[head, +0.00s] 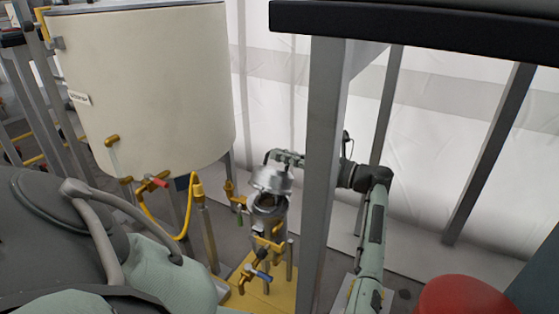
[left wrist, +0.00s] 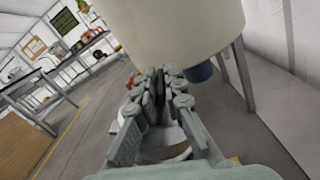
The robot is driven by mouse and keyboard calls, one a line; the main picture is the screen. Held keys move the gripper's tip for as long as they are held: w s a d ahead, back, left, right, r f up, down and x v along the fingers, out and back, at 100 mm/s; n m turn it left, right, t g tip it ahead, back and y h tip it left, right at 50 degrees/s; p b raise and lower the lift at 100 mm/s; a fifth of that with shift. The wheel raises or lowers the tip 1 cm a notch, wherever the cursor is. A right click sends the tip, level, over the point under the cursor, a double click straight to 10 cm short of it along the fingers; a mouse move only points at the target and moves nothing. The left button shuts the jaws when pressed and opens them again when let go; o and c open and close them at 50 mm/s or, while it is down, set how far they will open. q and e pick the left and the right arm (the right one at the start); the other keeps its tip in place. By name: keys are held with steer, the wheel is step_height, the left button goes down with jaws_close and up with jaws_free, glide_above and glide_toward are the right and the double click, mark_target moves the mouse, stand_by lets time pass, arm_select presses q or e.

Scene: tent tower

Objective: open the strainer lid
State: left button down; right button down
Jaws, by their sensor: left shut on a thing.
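The strainer (head: 268,217) is a metal cylinder on a yellow base, right of the big cream tank in the head view. Its silver lid (head: 271,181) is tilted up, and a dark opening shows between lid and body. My left gripper (head: 276,157) is at the lid's upper edge, shut on the lid. In the left wrist view the fingers (left wrist: 160,78) close around a thin dark edge, with shiny round metal below. The exact contact is partly hidden by the fingers. My right gripper is not in view.
The cream tank (head: 150,85) with brass valves stands close left of the strainer. A yellow hose (head: 165,225) hangs under the tank. A red round object (head: 465,298) is at lower right.

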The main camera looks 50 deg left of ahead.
arm_select(q)
steer(key=shift+w, duration=0.25)
stand_by(0.3)
steer(key=c, duration=1.6)
jaws_free()
steer(key=shift+f, duration=0.1)
steer(key=shift+c, duration=0.2)
steer(key=v, duration=1.2)
steer(key=shift+s, duration=0.15)
